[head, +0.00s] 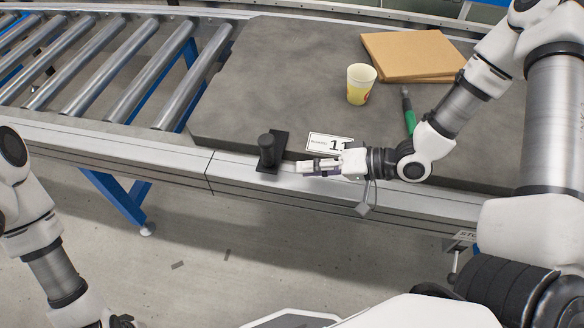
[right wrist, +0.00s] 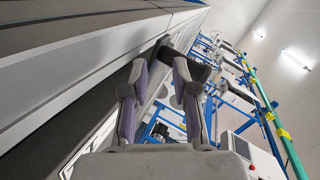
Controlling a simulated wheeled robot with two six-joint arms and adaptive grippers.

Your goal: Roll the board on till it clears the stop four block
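The large dark grey board (head: 270,85) lies flat on the conveyor, its left edge over the rollers. A black block with an upright round post (head: 268,152) sits on the front rail at the board's near edge; I cannot tell whether they touch. My right gripper (head: 303,167) is just right of the block, low over the rail and pointing left. In the right wrist view its fingers (right wrist: 160,66) are apart with nothing between them, and a dark block (right wrist: 165,47) shows just beyond the tips. Only my left arm shows at lower left; its gripper is out of sight.
On the board are a yellow cup (head: 361,84), brown cardboard sheets (head: 412,54), a green-handled tool (head: 409,112) and a white number card (head: 328,142). Bare rollers (head: 112,68) lie to the left.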

